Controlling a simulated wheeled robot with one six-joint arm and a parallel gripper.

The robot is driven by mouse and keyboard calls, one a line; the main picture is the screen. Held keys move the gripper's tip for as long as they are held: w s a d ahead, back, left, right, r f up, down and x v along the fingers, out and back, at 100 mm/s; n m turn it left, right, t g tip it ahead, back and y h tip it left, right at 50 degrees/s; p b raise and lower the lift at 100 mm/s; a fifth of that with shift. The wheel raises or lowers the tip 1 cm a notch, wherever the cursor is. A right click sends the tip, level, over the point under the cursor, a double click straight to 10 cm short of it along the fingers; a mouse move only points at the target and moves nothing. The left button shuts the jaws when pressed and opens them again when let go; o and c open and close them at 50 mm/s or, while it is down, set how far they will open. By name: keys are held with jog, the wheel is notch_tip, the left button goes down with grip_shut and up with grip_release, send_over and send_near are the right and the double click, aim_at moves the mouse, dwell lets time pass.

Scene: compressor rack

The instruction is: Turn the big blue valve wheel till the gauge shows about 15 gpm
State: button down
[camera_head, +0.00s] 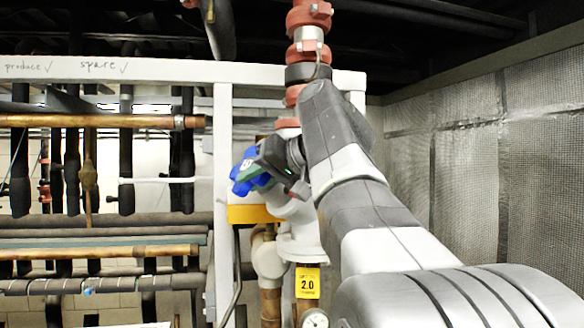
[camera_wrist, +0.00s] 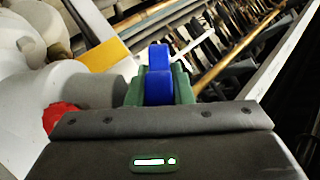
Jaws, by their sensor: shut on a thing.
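The blue valve wheel (camera_head: 246,176) shows in the head view at the end of my arm, partly hidden by my gripper (camera_head: 256,168). In the wrist view, a blue part of the wheel (camera_wrist: 159,80) stands between the green fingers of my gripper (camera_wrist: 159,84), which is shut on it. The rest of the wheel is hidden there. A round white-faced gauge (camera_head: 315,319) sits at the bottom edge of the head view, cut off by the frame. Its reading is too small to tell.
A yellow tag marked 2.0 (camera_head: 307,283) hangs above the gauge. A white frame post (camera_head: 224,190) stands just left of the wheel, with copper and dark pipes beyond it. A yellow block (camera_head: 250,213) is below the wheel. A red part (camera_wrist: 64,118) shows beside my gripper.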

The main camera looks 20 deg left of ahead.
dwell(0.4)
jog(key=c, duration=1.3)
grip_release()
jog(key=shift+d, duration=0.1)
jog(key=v, duration=0.7)
jog(key=b+v, duration=0.1)
jog(key=v, duration=0.5)
jog(key=shift+w+d+r, duration=0.1)
jog(key=shift+d+r, duration=0.2)
jog(key=shift+r, duration=0.1)
jog(key=shift+a, duration=0.1)
jog(key=p+x, duration=0.1)
jog(key=x, duration=1.2)
jog(key=shift+a+f, duration=0.25)
jog(key=shift+f, duration=0.1)
